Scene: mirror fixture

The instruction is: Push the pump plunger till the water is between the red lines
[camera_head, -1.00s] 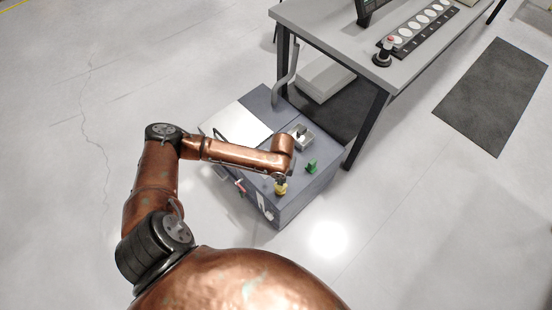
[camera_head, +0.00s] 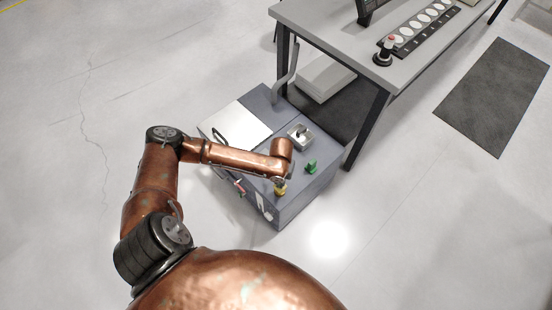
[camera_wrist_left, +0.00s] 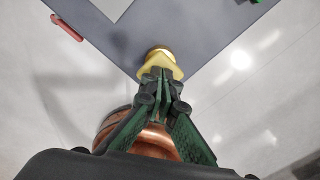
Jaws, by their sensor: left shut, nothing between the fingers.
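A yellow knob-like part, apparently the pump plunger (camera_head: 281,190), stands at the near corner of the grey cabinet (camera_head: 285,212). It also shows in the left wrist view (camera_wrist_left: 159,58), straight ahead of the fingertips. My left gripper (camera_head: 279,181) is shut and empty, pointing down at the yellow part. In the left wrist view its closed fingertips (camera_wrist_left: 161,76) overlap the part's near edge; whether they touch cannot be told. A white strip (camera_head: 263,202) is on the cabinet's side, but no water level or red lines can be made out. My right gripper is out of view.
The cabinet top carries a green part (camera_head: 311,167), a small metal box (camera_head: 300,137) and a white panel (camera_head: 242,126). A red handle (camera_head: 239,187) sticks out at its left side. A grey workbench (camera_head: 340,40) stands behind.

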